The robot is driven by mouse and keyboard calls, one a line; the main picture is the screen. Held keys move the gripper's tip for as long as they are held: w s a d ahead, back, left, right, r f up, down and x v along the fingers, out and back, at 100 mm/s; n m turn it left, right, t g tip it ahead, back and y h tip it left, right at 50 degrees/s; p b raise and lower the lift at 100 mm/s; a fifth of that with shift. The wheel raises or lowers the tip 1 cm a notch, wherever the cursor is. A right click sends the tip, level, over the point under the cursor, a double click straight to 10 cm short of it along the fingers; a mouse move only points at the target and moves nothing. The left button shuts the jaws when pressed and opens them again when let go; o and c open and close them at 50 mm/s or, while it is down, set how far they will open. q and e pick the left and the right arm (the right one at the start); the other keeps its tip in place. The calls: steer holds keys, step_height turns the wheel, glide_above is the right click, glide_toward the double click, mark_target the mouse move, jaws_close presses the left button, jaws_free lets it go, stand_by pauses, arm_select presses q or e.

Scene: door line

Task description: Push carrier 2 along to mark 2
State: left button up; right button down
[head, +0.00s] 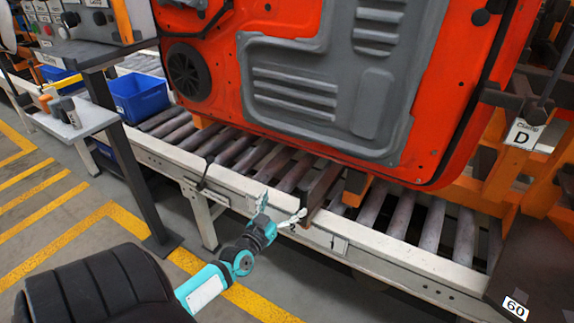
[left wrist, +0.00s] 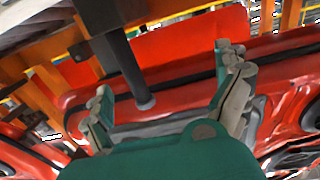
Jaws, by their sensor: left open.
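A large red-orange door panel (head: 285,85) with a grey inner section stands over the roller conveyor (head: 255,152). Below it, a dark brown piece (head: 321,187) and an orange piece stand on the rollers, likely part of its carrier; I see no carrier number there. My left gripper (head: 281,207) is open at the conveyor's near rail, just left of the brown piece; I cannot tell whether it touches. In the left wrist view my open gripper (left wrist: 164,76) faces a dark post (left wrist: 125,65) and the red panel (left wrist: 195,40). Small labels on the rail (head: 330,240) are too small to read. My right gripper is not in view.
A clamp sign "D" (head: 525,133) hangs by an orange frame. A blue bin (head: 138,96), a small grey table (head: 72,118) and a dark post (head: 130,160) stand left. The floor beside the conveyor has yellow lines.

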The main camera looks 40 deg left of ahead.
arm_select(q)
steer(key=p+v, duration=0.2)
steer(key=v, duration=0.4)
steer(key=shift+s+r, duration=0.25)
steer(key=shift+r, duration=0.05)
